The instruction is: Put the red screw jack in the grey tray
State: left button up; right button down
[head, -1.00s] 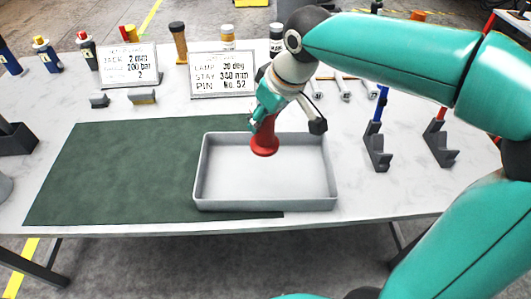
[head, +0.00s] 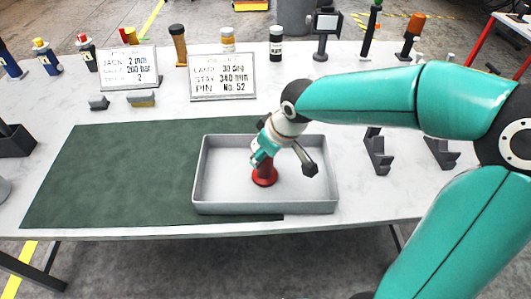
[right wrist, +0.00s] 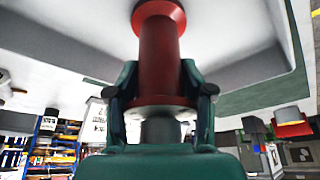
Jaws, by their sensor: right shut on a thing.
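The red screw jack (head: 264,177) is upright inside the grey tray (head: 326,208), near its middle. My right gripper (head: 266,158) is shut on the jack's upper part from above. My left gripper does not show in the head view.
A dark green mat (head: 110,170) lies left of the tray, partly under it. Two sign cards, one of them a white card (head: 222,84), stand behind. Bottles line the back edge. Grey holders, such as one grey holder (head: 378,152), stand right of the tray.

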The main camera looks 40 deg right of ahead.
jog(key=shift+c, duration=2.1)
grip_release()
jog(key=shift+r, duration=0.15)
jog(key=v, duration=1.2)
jog(key=shift+p, duration=0.35)
jog(key=shift+s, duration=0.1)
